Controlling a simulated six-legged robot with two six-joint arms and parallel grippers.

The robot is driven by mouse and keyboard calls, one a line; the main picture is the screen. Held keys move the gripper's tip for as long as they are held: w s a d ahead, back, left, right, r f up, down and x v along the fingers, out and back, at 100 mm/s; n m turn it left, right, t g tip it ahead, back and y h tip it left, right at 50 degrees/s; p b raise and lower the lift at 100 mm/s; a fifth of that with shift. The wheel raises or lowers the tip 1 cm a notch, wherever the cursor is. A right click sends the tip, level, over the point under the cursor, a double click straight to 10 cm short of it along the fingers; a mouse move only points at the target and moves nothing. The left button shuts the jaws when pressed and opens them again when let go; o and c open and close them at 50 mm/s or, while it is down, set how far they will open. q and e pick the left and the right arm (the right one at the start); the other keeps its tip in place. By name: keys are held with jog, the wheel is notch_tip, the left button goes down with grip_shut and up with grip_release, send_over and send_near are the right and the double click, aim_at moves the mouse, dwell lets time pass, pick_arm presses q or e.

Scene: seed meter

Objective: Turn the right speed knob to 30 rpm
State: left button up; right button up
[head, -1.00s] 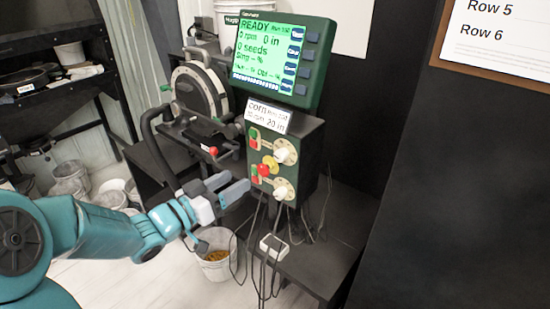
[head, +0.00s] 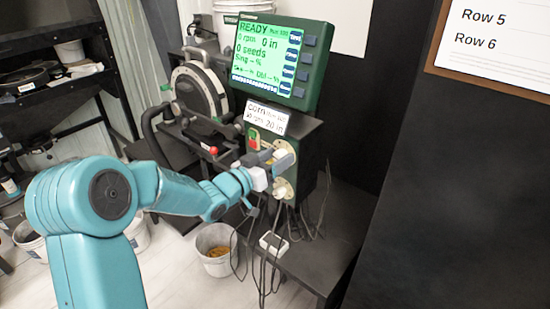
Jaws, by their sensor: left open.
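The green control box (head: 312,160) carries two white knobs, one above the other, on its front. The upper knob (head: 281,152) is mostly hidden by my left gripper (head: 287,156). The lower knob (head: 281,190) shows below the gripper, on a pale round dial. I cannot tell which knob is the right speed knob. My left gripper is open, with its fingers at the upper knob; I cannot tell if they touch it. The green-framed screen (head: 268,55) above reads READY, 0 rpm, 0 in and 0 seeds. My right gripper is not in view.
A white label (head: 266,119) about corn sits between screen and box. Red and green buttons (head: 254,138) are beside the upper knob. A seed meter disc (head: 197,92) stands left. Cables hang below the box beside a white bucket (head: 216,260) of seeds.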

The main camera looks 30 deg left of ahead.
pick_arm(q)
jog(key=c, duration=1)
jog(key=shift+f+m+b, duration=0.15)
jog(key=shift+m+b, duration=0.15)
jog(key=shift+b, duration=0.35)
jog(key=shift+c, duration=0.2)
jog(key=m+b, duration=0.4)
jog(key=b, duration=0.2)
jog(key=m+b, duration=0.2)
jog(key=m, duration=0.1)
jog(key=shift+g, duration=0.3)
jog(key=shift+m+y+b, duration=0.3)
jog(key=shift+m+b, duration=0.55)
jog(key=shift+m, duration=0.05)
jog(key=shift+r, duration=0.2)
jog(key=o, duration=1)
jog(key=shift+o, duration=0.2)
